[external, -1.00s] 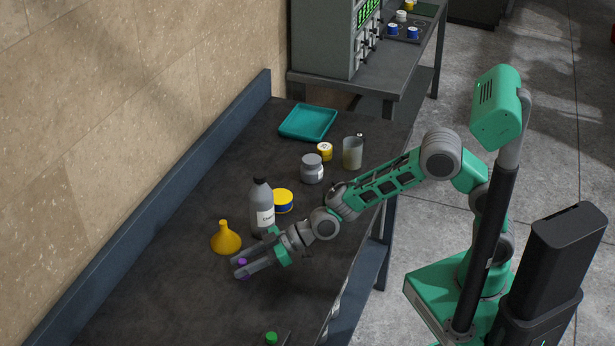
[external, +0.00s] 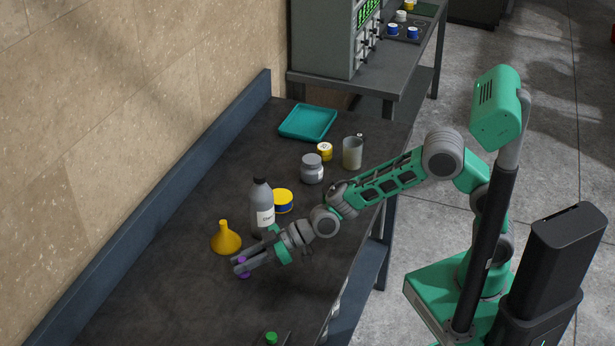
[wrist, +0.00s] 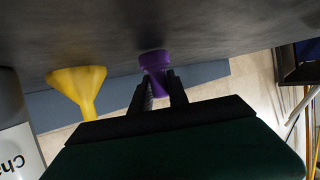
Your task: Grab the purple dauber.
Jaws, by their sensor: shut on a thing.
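The purple dauber (external: 243,273) is between the fingertips of my gripper (external: 242,266), near the middle of the dark bench. In the wrist view the purple dauber (wrist: 155,60) has a wide round end against the dark bench surface and a narrower body between the two black fingers. My gripper (wrist: 158,83) is shut on that body. The fingers hide part of the dauber in the external view. I cannot tell whether it still touches the bench.
A grey jar (external: 312,169), beaker (external: 352,153) and teal tray (external: 308,122) are farther back. The front left bench is clear.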

